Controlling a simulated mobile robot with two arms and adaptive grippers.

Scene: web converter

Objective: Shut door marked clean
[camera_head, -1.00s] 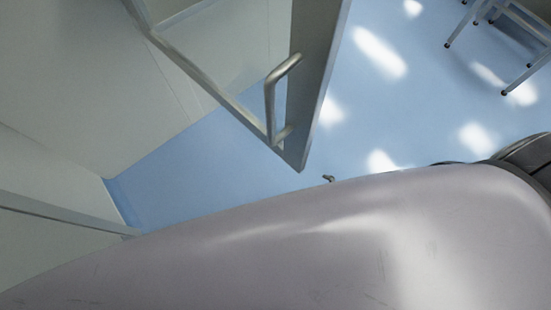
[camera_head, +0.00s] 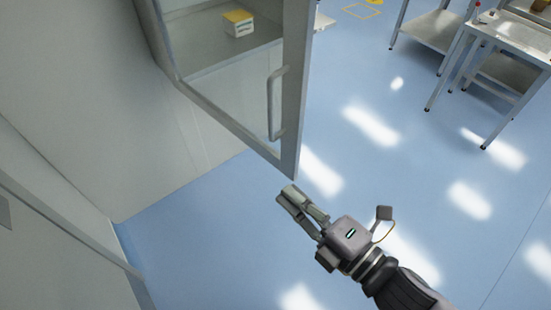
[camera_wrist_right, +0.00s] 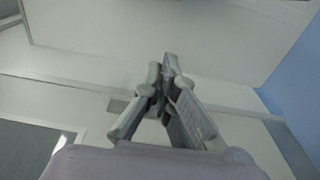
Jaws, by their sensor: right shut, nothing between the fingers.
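A door (camera_head: 296,90) with a pale metal edge stands open at upper centre in the head view. A vertical bar handle (camera_head: 276,103) is on it. No "clean" marking is readable. The door belongs to a wall cabinet or pass-through (camera_head: 205,50) with a white box with a yellow top (camera_head: 238,23) inside. My right gripper (camera_head: 287,196) is below the door's lower corner, apart from the handle, shut and empty. In the right wrist view its fingertips (camera_wrist_right: 168,62) meet, with pale wall panels behind. My left gripper is not in view.
Metal tables (camera_head: 505,45) stand at the upper right on the blue floor (camera_head: 200,240). A pale wall (camera_head: 80,120) with a metal rail (camera_head: 70,222) runs along the left. The floor between the door and the tables is clear.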

